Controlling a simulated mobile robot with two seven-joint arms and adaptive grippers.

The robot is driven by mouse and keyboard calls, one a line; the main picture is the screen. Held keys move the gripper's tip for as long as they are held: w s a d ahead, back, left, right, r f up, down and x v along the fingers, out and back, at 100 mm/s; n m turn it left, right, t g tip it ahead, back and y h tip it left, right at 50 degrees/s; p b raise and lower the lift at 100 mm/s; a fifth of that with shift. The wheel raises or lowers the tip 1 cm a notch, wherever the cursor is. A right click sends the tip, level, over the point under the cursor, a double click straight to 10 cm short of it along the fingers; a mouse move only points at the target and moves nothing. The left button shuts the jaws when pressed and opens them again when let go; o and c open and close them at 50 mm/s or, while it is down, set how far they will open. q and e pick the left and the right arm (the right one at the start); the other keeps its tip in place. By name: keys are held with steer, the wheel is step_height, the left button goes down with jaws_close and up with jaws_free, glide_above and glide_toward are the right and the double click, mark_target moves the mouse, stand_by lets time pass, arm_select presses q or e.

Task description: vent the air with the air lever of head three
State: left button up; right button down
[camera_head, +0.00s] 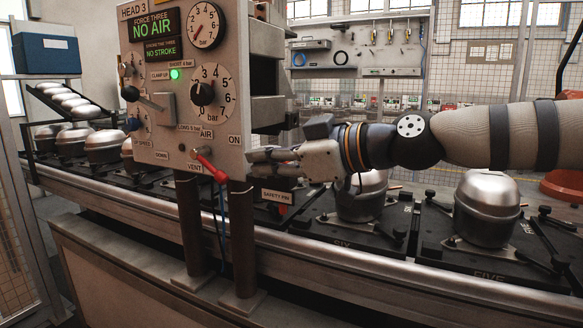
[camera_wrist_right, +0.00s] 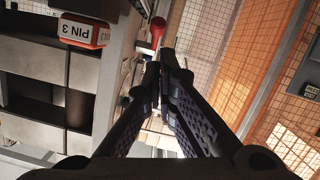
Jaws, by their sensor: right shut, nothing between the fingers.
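The head three panel (camera_head: 185,110) stands at left centre in the head view, with its displays reading NO AIR and NO STROKE. Its red air lever (camera_head: 210,165) is low on the panel, between the AIR, ON and VENT labels, and slants down to the right. A red knob (camera_wrist_right: 157,27), seemingly the lever's end, shows just beyond the fingertips in the right wrist view. My right gripper (camera_head: 254,162) is shut and empty at the panel's right edge, to the right of the lever and apart from it. Its fingers (camera_wrist_right: 162,58) are together in the wrist view. My left gripper is not in view.
A green lamp (camera_head: 174,74) is lit on the panel. A red PIN 3 tag (camera_wrist_right: 84,31) is near my right gripper. Compressors (camera_head: 487,208) sit on black pallets along the metal conveyor rail (camera_head: 330,262). Two dark posts (camera_head: 243,240) carry the panel.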

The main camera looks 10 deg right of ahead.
steer(key=s+d, duration=0.1)
steer(key=d+f, duration=0.1)
steer(key=s+d, duration=0.1)
steer(key=shift+s+f, duration=0.25)
steer(key=shift+s, duration=0.1)
